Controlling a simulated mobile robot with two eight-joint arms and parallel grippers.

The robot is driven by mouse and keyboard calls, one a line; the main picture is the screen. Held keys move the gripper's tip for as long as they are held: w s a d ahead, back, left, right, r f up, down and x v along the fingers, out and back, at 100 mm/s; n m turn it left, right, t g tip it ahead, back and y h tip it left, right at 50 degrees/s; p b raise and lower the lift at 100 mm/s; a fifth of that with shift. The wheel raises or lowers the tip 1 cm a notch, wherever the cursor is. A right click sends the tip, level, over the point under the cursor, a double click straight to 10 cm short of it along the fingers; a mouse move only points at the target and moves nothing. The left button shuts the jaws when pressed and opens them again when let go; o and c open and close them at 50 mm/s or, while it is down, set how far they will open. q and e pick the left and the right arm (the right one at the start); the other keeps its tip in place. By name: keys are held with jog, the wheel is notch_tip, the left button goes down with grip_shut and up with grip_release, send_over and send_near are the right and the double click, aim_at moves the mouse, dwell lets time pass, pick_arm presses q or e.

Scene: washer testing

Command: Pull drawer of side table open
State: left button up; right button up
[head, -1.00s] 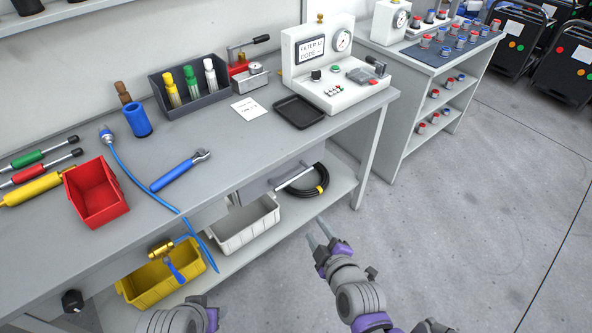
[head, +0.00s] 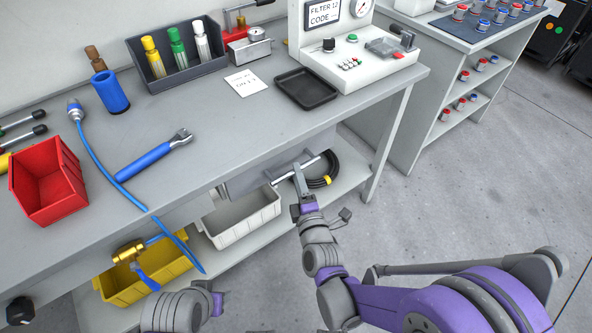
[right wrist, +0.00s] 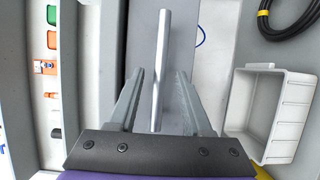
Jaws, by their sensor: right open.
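The side table's drawer (head: 250,178) is a grey box front under the grey worktop. Its silver bar handle (head: 295,170) faces the aisle and also shows in the right wrist view (right wrist: 162,50). My right gripper (head: 300,174) is at the handle. In the right wrist view its two grey fingers (right wrist: 160,76) are apart, with the bar between them in the picture; contact does not show. I cannot tell whether the drawer is fully closed. My left gripper (head: 218,300) shows only in part at the bottom edge, its fingers not clear.
Below the drawer, a white bin (head: 240,220), a yellow bin (head: 150,283) and a coiled black hose (head: 322,170) sit on the lower shelf. The worktop (head: 225,120) holds a blue wrench (head: 150,157) and a red bin (head: 48,182). The floor at right is clear.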

jog(key=shift+x, duration=1.3)
grip_shut()
dwell(0.5)
